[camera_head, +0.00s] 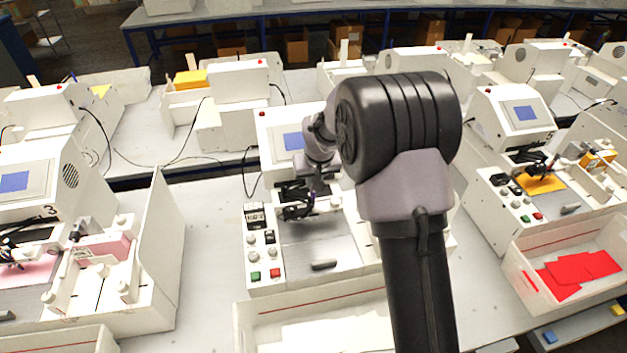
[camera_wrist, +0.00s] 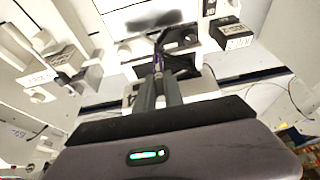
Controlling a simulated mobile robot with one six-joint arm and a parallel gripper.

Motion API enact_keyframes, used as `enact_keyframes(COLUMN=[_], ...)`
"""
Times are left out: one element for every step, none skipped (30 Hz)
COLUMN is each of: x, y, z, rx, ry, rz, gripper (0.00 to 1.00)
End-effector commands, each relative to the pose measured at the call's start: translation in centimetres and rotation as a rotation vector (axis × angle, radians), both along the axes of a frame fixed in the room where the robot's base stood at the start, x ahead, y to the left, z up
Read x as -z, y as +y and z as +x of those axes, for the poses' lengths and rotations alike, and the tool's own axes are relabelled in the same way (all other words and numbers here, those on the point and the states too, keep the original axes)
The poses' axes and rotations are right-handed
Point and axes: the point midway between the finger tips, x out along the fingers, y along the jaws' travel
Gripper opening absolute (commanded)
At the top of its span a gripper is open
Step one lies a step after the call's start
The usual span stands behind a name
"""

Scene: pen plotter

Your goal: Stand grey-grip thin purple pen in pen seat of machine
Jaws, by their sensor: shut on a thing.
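My gripper (camera_wrist: 158,74) is shut on the thin purple pen (camera_wrist: 158,63), which shows as a small purple stretch between the fingertips in the wrist view. In the head view my gripper (camera_head: 303,208) is low over the middle machine (camera_head: 262,125), by its dark carriage parts, and the pen is only a tiny purple spot there. The pen's grey grip and its tip cannot be made out. The pen seat is hidden or too small to tell from the dark parts around the fingers, so I cannot tell whether the pen touches it.
The middle machine has a grey bed (camera_head: 318,250), a green button (camera_head: 254,276) and a red button (camera_head: 275,273). A white tray (camera_head: 310,318) stands in front. Similar machines stand left and right, with a bin of red sheets (camera_head: 575,275) at the right.

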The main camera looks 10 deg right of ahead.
Motion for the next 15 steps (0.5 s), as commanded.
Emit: enact_keyframes(x=[0.2,0.3,0.4,0.5,0.6,0.7,0.7,0.8,0.9,1.0,1.1,1.2,1.3,1.3,1.4], y=[0.0,0.0,0.0,0.0,0.0,0.0,0.0,0.0,0.0,0.0,0.0,0.0,0.0,0.0,0.0], z=[0.0,0.0,0.0,0.0,0.0,0.0,0.0,0.0,0.0,0.0,0.0,0.0,0.0,0.0,0.0], rx=[0.0,0.0,0.0,0.0,0.0,0.0,0.0,0.0,0.0,0.0,0.0,0.0,0.0,0.0,0.0], ry=[0.0,0.0,0.0,0.0,0.0,0.0,0.0,0.0,0.0,0.0,0.0,0.0,0.0,0.0,0.0], rz=[0.0,0.0,0.0,0.0,0.0,0.0,0.0,0.0,0.0,0.0,0.0,0.0,0.0,0.0,0.0], gripper=[0.0,0.0,0.0,0.0,0.0,0.0,0.0,0.0,0.0,0.0,0.0,0.0,0.0,0.0,0.0])
